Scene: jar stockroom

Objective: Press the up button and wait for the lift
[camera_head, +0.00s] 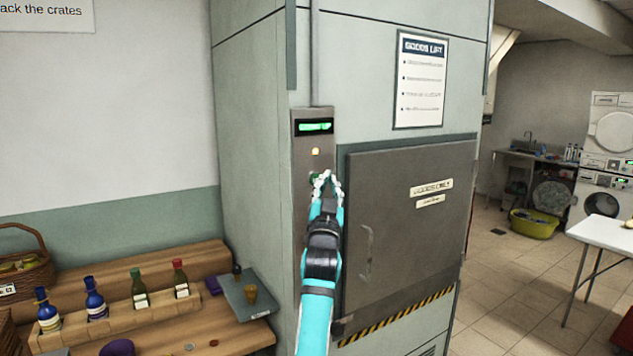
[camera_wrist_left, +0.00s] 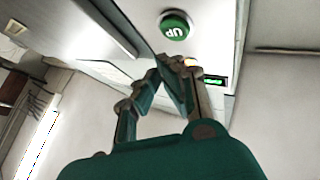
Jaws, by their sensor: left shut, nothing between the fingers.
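The lift's metal button panel (camera_head: 300,220) is on the wall left of the closed grey lift door (camera_head: 390,260). A small display (camera_head: 314,127) at its top glows green; its text seems to end in "UP". An orange light (camera_head: 316,152) is lit below it. The green up button (camera_wrist_left: 174,25) shows whole in the left wrist view, with "UP" upside down; in the head view my gripper partly covers it. My left gripper (camera_head: 326,178) is shut and empty in front of the panel, close to the button. In the wrist view its fingertips (camera_wrist_left: 178,66) appear apart from the button. My right gripper is not in view.
A wooden rack with several bottles (camera_head: 139,290) stands at the lower left, with a grey tray (camera_head: 246,295) beside the lift wall. A white table (camera_head: 606,235), a yellow-green basin (camera_head: 533,224) and white machines stand at the right. The tiled floor between is clear.

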